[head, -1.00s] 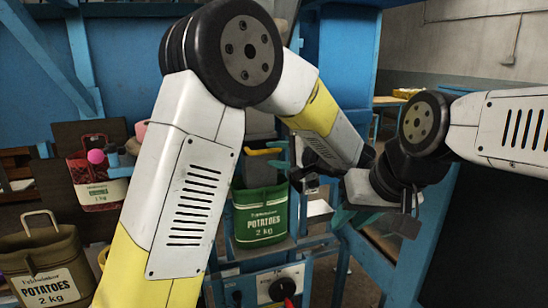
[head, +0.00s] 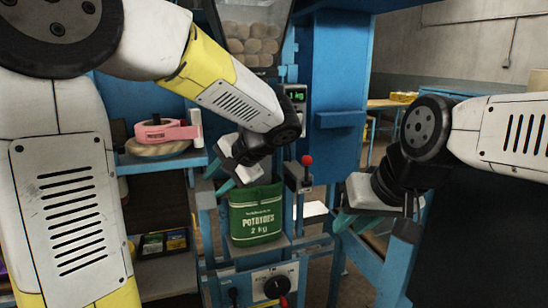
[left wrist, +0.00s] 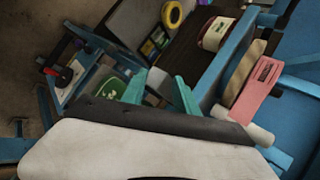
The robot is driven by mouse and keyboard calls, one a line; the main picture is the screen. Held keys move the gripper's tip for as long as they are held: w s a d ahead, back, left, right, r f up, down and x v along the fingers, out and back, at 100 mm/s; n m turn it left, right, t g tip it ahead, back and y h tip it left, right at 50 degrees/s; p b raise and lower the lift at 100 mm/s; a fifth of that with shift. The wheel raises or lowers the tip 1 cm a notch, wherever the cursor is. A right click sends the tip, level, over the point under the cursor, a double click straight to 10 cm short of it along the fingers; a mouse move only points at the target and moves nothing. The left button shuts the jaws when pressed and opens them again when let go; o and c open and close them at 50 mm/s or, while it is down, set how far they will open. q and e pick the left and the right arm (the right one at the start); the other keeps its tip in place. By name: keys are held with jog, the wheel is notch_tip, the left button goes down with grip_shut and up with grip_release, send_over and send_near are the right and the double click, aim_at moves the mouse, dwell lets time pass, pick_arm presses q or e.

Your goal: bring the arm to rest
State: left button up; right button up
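My left gripper (head: 250,178) is above and just behind the top of a green potato sack (head: 256,216). Its teal fingers are apart with nothing between them; they also show in the left wrist view (left wrist: 160,95). The sack stands upright on a blue stand, and its green top shows beside the fingers in the left wrist view (left wrist: 110,88). Whether a finger touches the sack I cannot tell. My right gripper (head: 355,221) hangs at the right, apart from the sack, with no object seen in it; its finger gap is unclear.
A hopper of potatoes (head: 250,45) is above the left forearm. A red-knobbed lever (head: 306,161) stands right of the sack. A pink tool (head: 166,132) lies on a shelf at left. The left wrist view shows a red-and-white sack (left wrist: 215,34) and a yellow ring (left wrist: 173,14).

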pick_arm(q)
jog(key=s+n+t+h, duration=0.1)
jog(key=s+n+h, duration=0.5)
jog(key=s, duration=1.1)
jog(key=shift+a+h, duration=0.25)
jog(key=shift+h, duration=1.65)
